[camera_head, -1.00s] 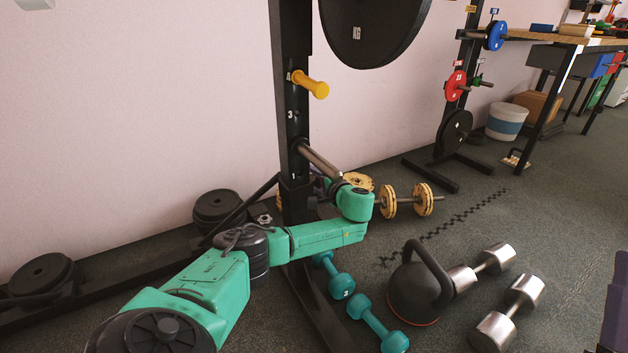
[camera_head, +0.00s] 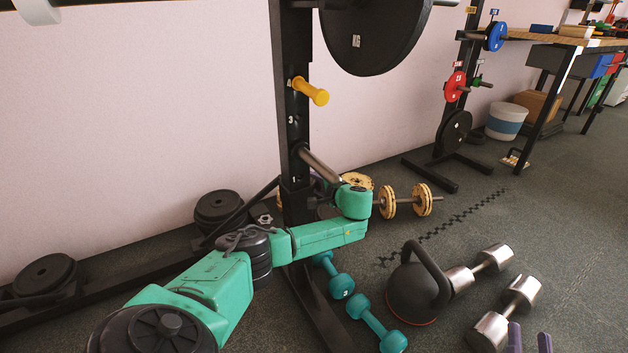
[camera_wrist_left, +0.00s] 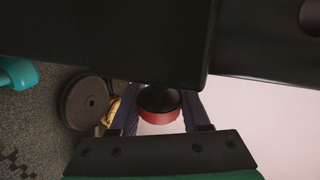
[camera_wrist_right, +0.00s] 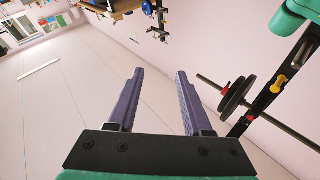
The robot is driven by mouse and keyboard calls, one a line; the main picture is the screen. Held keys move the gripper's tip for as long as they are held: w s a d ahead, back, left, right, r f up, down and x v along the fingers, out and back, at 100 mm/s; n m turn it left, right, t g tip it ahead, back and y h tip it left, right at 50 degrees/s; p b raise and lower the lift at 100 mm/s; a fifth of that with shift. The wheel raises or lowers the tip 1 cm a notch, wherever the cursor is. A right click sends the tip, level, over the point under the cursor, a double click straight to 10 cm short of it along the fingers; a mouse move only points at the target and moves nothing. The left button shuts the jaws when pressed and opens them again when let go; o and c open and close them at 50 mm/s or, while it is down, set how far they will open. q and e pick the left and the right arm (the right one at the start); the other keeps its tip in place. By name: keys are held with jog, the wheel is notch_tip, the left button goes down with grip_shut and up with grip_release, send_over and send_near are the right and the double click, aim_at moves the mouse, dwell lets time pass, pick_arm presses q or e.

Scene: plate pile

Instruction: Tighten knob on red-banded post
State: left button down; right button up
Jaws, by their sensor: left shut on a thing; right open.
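A knob with a black cap and a red band (camera_wrist_left: 160,108) sits between the fingers of my left gripper (camera_wrist_left: 161,114) in the left wrist view. The fingers are shut on its sides, close against a black post (camera_wrist_left: 150,45). In the head view the black rack post (camera_head: 298,130) stands near the middle; my left arm passes in front of it, and the knob and most of the left gripper are hidden behind. I cannot tell how far the knob is turned. My right gripper (camera_wrist_right: 157,98) is open and empty; its purple fingertips show at the head view's bottom right (camera_head: 530,341).
A yellow-handled pin (camera_head: 312,92) and a metal peg (camera_head: 322,166) stick out of the post. A large black plate (camera_head: 372,35) hangs above. Teal dumbbells (camera_head: 378,326), a kettlebell (camera_head: 418,290) and chrome dumbbells (camera_head: 505,315) lie on the floor. Free floor lies at right.

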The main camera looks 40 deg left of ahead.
pick_arm(q)
jog(key=shift+d+h+p, duration=0.1)
jog(key=shift+h+p, duration=0.3)
jog(key=shift+p, duration=0.4)
jog(key=shift+f+h+p, duration=0.3)
jog(key=shift+f+p, duration=0.05)
jog(key=shift+p, duration=0.35)
pick_arm(e)
jog(key=s+f+g, duration=0.3)
jog(key=s+f, duration=0.3)
jog(key=f, duration=0.3)
jog(key=s+a+f+g+h, duration=0.1)
jog(key=s+f+g, duration=0.3)
jog(key=f, duration=0.6)
jog(key=shift+s+a+f+m+g, duration=0.2)
jog(key=shift+s+m+g, duration=0.15)
jog(key=shift+s, duration=0.7)
pick_arm(q)
jog(key=shift+c, duration=1.9)
grip_release()
jog(key=shift+r, duration=0.1)
pick_arm(e)
jog(key=shift+r, duration=0.1)
